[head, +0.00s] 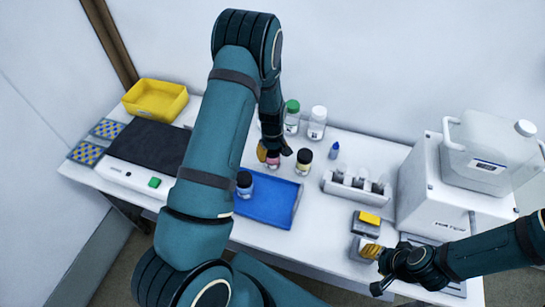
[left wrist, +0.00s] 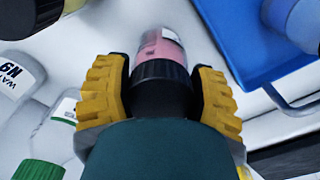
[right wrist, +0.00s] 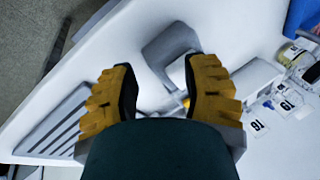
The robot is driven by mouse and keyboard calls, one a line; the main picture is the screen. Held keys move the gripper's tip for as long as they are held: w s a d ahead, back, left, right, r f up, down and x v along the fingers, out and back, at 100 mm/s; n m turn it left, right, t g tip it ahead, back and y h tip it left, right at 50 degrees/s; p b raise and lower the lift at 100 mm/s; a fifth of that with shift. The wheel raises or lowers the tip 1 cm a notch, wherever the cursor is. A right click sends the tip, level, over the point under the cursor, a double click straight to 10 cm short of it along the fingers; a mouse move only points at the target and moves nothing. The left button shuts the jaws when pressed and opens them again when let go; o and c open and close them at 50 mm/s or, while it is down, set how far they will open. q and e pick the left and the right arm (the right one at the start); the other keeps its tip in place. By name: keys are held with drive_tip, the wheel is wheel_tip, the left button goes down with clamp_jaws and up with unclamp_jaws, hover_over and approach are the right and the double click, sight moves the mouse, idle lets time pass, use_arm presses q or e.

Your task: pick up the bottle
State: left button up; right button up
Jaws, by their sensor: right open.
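A bottle with pink contents and a black cap (head: 273,162) stands near the back edge of the blue tray, partly hidden by my left gripper (head: 271,150). In the left wrist view the bottle (left wrist: 162,48) is between the two yellow fingers of my left gripper (left wrist: 162,90). The fingers are apart, one on each side of the black cap, with narrow gaps showing. My right gripper (right wrist: 160,90) is open and empty, above the front right of the bench near a small grey device (right wrist: 170,45); it also shows in the head view (head: 373,262).
A blue tray (head: 270,205) holds a dark-capped bottle (head: 244,184). A black-capped bottle (head: 303,161), green-capped bottle (head: 292,118) and white bottle (head: 317,122) stand close by. A rack (head: 350,190) and white machine (head: 425,185) are at right; a yellow bin (head: 155,100) is back left.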

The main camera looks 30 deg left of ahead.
use_arm(q)
drive_tip(key=c, duration=0.6)
drive_tip(key=shift+o, duration=0.2)
drive_tip(key=shift+r, duration=0.1)
